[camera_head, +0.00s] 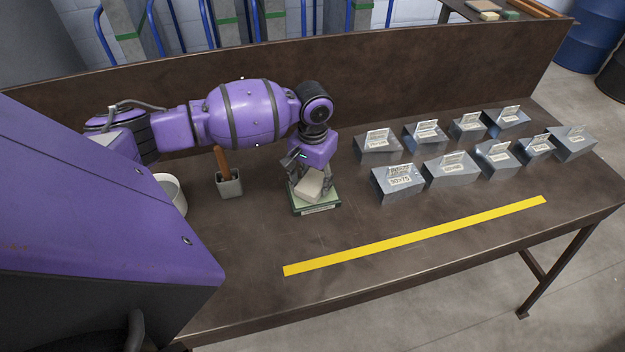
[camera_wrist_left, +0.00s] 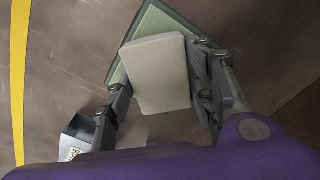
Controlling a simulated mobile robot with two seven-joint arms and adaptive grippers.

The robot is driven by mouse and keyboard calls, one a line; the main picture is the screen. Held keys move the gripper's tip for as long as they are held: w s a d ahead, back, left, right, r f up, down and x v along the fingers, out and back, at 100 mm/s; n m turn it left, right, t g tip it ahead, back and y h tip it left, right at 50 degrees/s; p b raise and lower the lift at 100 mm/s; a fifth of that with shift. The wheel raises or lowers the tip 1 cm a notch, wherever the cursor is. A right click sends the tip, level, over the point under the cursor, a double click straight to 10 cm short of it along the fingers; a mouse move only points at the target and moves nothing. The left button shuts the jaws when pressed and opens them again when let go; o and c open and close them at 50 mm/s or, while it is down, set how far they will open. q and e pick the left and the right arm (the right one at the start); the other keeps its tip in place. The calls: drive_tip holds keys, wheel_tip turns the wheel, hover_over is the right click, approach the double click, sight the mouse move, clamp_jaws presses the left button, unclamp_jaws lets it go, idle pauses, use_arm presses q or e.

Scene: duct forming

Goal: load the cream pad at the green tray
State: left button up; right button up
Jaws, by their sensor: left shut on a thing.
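My left gripper (camera_head: 309,188) is shut on the cream pad (camera_head: 308,186) and holds it tilted over the green tray (camera_head: 316,207). In the left wrist view the pad (camera_wrist_left: 158,75) sits between the two fingers of the left gripper (camera_wrist_left: 160,95). The green tray (camera_wrist_left: 118,76) shows behind the pad there, its far part partly hidden by it. I cannot tell whether the pad touches the tray. My right gripper is not in view.
Several grey metal duct pieces with white labels (camera_head: 397,183) stand to the right. A yellow strip (camera_head: 415,236) crosses the bench front. A grey holder with a brown handle (camera_head: 229,185) and a white round container (camera_head: 172,194) stand left. The bench front is clear.

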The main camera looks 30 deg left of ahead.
sight(313, 181)
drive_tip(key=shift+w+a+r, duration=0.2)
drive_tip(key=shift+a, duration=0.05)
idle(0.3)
use_arm(q)
drive_tip(key=shift+f, duration=0.1)
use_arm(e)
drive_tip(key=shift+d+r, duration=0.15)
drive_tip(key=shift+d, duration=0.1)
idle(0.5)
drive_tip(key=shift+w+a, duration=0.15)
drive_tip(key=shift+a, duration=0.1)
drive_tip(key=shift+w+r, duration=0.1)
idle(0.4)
use_arm(q)
drive_tip(key=shift+r+p, duration=1.1)
drive_tip(key=shift+r, duration=0.55)
drive_tip(key=shift+r+p, duration=0.95)
drive_tip(key=shift+r, duration=1.05)
drive_tip(key=shift+f, duration=0.1)
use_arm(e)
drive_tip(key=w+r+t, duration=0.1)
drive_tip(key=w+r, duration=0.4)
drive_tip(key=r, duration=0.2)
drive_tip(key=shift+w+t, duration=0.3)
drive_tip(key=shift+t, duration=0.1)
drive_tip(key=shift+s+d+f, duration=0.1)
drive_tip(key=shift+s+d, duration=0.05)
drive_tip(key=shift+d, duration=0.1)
